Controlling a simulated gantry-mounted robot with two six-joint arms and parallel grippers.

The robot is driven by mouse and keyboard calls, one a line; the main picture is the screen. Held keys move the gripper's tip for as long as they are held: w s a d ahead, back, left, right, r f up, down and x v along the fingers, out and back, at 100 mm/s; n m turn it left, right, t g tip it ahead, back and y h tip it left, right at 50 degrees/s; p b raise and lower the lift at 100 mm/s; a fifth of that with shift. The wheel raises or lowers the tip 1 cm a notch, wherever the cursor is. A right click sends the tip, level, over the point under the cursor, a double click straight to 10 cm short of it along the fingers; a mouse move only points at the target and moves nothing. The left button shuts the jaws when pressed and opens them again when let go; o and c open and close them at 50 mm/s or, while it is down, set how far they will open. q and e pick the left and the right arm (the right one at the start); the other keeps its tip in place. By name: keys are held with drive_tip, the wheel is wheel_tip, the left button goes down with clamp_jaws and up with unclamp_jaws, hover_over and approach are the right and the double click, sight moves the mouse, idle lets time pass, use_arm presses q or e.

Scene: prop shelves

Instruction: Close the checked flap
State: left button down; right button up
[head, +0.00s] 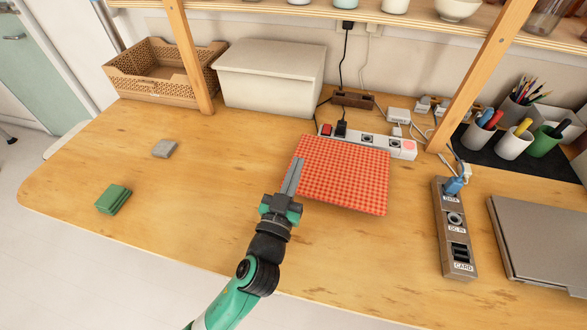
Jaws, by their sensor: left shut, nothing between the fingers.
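The red checked flap (345,175) shows as a flat panel at the middle of the wooden table, just in front of a white power strip (375,142). I cannot tell its hinge or how far it is tilted from the table. My left gripper (297,163) is shut, with its fingers together and nothing between them. Its fingers lie along the flap's left edge and cover part of it; I cannot tell whether they touch it. My right gripper is not in view.
A grey panel with ports (456,230) and a laptop (545,240) are on the right. Pen cups (513,142) stand behind them. A white bin (270,78), a basket (160,72) and shelf posts are at the back. The table's left front is mostly clear, except a green stack (113,199) and a grey block (164,149).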

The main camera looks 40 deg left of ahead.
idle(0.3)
use_arm(q)
drive_tip(key=v, duration=1.1)
drive_tip(key=shift+s, duration=0.3)
drive_tip(key=shift+d, duration=0.15)
